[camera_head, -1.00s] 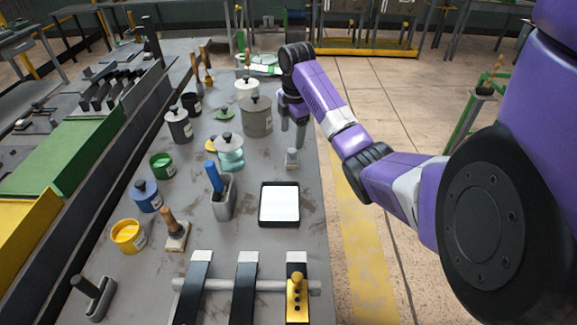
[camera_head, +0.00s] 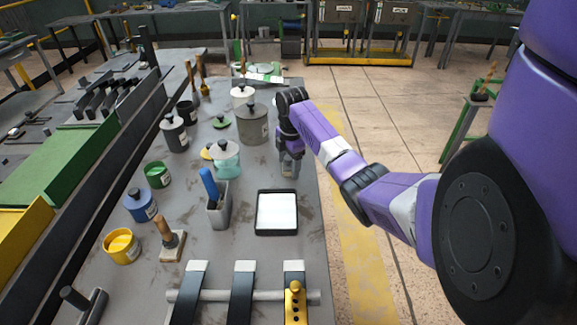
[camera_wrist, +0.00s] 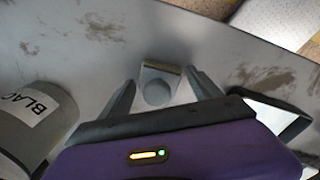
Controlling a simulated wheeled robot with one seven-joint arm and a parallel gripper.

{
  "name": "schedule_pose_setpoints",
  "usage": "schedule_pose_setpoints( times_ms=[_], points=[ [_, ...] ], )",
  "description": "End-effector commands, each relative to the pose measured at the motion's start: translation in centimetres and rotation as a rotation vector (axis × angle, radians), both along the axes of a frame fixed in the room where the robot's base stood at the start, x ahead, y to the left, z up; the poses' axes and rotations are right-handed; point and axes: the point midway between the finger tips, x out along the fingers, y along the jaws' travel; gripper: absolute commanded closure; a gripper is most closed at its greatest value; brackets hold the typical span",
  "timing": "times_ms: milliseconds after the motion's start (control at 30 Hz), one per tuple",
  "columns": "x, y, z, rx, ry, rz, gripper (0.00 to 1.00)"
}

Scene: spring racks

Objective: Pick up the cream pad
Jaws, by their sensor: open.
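A small pale pad (camera_wrist: 158,70) with a rounded grey knob lies on the grey bench top, seen in the wrist view between the fingertips. It looks grey to pale beige, so I cannot be sure it is the cream one. My gripper (camera_wrist: 163,82) is open, pointing down with one finger on each side of the knob, not closed on it. In the head view my gripper (camera_head: 290,158) is near the bench's right edge and the pad (camera_head: 289,170) is mostly hidden behind it. Another pad (camera_head: 172,246) with a cream-looking base and brown handle stands at the front left.
A large grey lidded can (camera_head: 252,126) stands close left of my gripper; its label shows in the wrist view (camera_wrist: 36,103). A black-rimmed white tray (camera_head: 260,232) lies nearer.

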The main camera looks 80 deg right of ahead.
Motion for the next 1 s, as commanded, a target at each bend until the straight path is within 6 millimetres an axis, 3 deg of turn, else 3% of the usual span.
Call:
schedule_pose_setpoints(
  times_ms=[267, 500, 800, 1000],
  points=[
    [0.1, 0.0, -0.3, -0.001, -0.001, 0.001, 0.29],
    [0.0, 0.0, -0.2, -0.001, -0.001, 0.001, 0.74],
    [0.1, 0.0, 0.0, -0.001, -0.001, 0.001, 0.74],
    [0.1, -0.1, 1.6, -0.003, -0.003, 0.001, 0.74]
  ],
)
